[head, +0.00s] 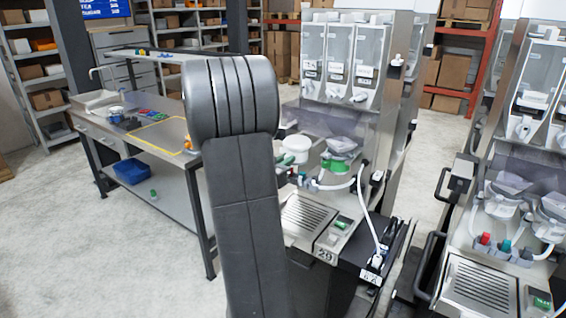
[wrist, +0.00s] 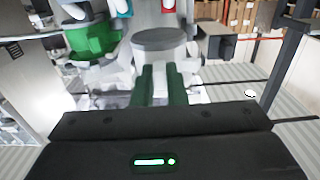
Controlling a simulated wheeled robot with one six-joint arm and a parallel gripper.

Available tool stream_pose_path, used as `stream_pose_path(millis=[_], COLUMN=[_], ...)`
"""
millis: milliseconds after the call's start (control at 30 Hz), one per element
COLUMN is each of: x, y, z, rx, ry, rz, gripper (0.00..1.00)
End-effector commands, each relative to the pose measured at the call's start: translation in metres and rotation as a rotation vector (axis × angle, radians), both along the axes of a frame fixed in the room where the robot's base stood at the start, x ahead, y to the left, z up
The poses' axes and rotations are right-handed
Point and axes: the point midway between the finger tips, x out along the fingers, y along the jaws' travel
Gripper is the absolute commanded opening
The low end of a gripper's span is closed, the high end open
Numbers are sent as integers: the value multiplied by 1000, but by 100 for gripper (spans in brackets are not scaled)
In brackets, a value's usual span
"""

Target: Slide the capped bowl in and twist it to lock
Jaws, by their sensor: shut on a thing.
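The capped bowl (wrist: 158,58) is whitish with a grey round cap, upright in the middle of the wrist view. My gripper (wrist: 160,84) is shut on its near side with two dark green fingers. In the head view the white bowl (head: 297,144) is at the left front of the dispenser machine (head: 342,62), and my gripper (head: 287,160) is partly hidden behind my arm. A green collar (head: 334,166) sits under a clear bowl just right of it, and the green collar also shows in the wrist view (wrist: 92,40). I cannot tell whether the held bowl touches the machine.
A second dispenser machine (head: 495,200) stands to the right. A drip grate (head: 306,217) and a white hose (head: 367,215) are below and beside the bowl. A metal workbench (head: 160,140) with small items stands left. The floor between bench and machine is partly hidden by my arm.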

Motion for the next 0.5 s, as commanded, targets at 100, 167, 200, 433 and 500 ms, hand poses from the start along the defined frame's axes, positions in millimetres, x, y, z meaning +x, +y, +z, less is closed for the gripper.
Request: stream_pose_path(millis=[100, 167, 200, 433, 500], x=[0, 0, 0, 3, 5], y=[0, 0, 0, -3, -4], z=[0, 0, 0, 0, 0], rx=[-1, 0, 0, -1, -1], ry=[-1, 0, 0, -1, -1], rz=[0, 0, 0, -1, -1], gripper=[0, 0, 0, 0, 0])
